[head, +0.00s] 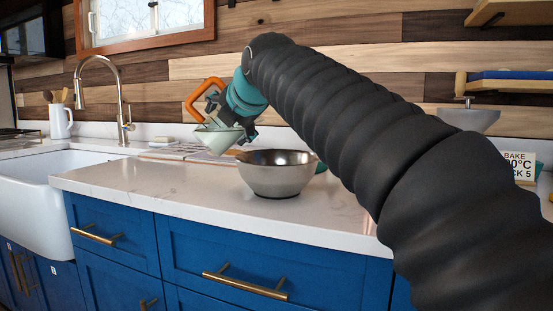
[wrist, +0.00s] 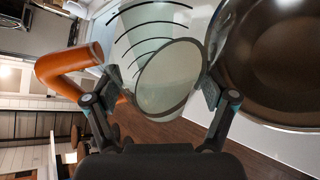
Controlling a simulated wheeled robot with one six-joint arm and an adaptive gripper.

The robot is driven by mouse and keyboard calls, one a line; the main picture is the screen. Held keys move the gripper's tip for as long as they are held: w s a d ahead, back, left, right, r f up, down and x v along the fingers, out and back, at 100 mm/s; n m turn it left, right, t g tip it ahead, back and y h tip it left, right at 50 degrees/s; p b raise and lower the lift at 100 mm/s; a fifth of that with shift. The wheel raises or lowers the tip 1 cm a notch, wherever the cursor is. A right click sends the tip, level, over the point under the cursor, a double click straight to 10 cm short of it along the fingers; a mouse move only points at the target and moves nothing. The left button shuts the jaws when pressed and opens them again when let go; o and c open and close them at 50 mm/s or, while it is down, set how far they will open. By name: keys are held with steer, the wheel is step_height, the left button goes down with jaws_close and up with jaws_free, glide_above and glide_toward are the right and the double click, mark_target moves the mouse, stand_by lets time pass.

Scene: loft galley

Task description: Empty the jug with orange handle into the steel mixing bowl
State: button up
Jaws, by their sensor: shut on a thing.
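The jug (head: 219,140) is pale and translucent with an orange handle (head: 201,97). It is held tilted above the counter, just left of the bowl. In the wrist view the jug (wrist: 172,78) shows dark curved marks and a round face, with its orange handle (wrist: 68,66) at left. My gripper (head: 228,118) is shut on the jug, with a finger on each side in the wrist view (wrist: 158,102). The steel mixing bowl (head: 276,181) stands upright on the counter; its inside (wrist: 275,50) looks dark and bare where visible. No stream shows; the jug's contents cannot be told.
The white counter (head: 150,189) is clear in front of the bowl. A white sink (head: 25,195) and tall tap (head: 120,100) are at left. A flat patterned thing (head: 185,150) lies behind the jug. At right stand a baking sign (head: 518,165) and a pale raised dish (head: 463,119), partly behind my arm.

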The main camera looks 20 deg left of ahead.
steer(key=shift+d+f+m+g+y+b, duration=0.15)
steer(key=shift+f+m+g+y+b, duration=0.15)
steer(key=shift+m+y+b, duration=0.85)
steer(key=shift+w+d+r+m, duration=0.15)
steer(key=shift+r+m, duration=0.3)
steer(key=shift+r, duration=0.1)
stand_by(1.5)
steer(key=shift+w+d+f+m+y+b, duration=0.3)
steer(key=shift+w+d+m+y+b, duration=0.45)
steer(key=shift+b, duration=0.65)
stand_by(0.3)
steer(key=shift+d+f+m+b, duration=0.1)
steer(key=shift+d+m+b, duration=0.15)
steer(key=shift+b, duration=0.5)
